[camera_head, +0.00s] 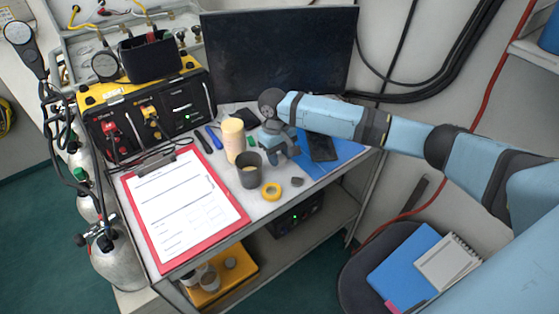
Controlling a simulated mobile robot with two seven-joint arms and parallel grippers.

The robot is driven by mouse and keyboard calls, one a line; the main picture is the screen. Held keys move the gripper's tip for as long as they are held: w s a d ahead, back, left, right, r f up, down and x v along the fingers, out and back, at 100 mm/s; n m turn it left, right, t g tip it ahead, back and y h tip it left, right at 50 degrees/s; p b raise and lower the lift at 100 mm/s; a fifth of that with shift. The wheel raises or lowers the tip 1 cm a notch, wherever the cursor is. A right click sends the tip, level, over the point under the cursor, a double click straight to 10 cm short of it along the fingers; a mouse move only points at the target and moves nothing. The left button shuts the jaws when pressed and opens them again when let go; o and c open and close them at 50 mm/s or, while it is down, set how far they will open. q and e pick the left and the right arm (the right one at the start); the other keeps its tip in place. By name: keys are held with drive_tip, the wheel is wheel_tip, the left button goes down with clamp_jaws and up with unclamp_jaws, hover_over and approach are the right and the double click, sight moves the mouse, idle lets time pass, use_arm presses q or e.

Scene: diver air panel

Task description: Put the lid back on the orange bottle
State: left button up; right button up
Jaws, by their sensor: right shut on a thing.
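A pale orange bottle (234,140) stands upright on the table, behind a dark grey cup (249,171). My right gripper (283,156) is low over the table, to the right of the bottle and the cup, with its fingers pointing down. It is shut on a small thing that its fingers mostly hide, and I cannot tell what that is. I cannot make out the lid for certain. My left gripper is not in view.
A yellow tape ring (271,192) and a small dark piece (298,182) lie in front of the gripper. A red clipboard (243,222) fills the table's left front. A black phone-like slab (322,148) lies on a blue mat (346,152). A dark monitor (280,55) stands behind.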

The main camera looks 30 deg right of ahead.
wheel_tip(320, 180, up, 17)
drive_tip(key=shift+r+p, duration=0.2)
drive_tip(key=shift+p, duration=0.2)
drive_tip(key=shift+f, duration=0.15)
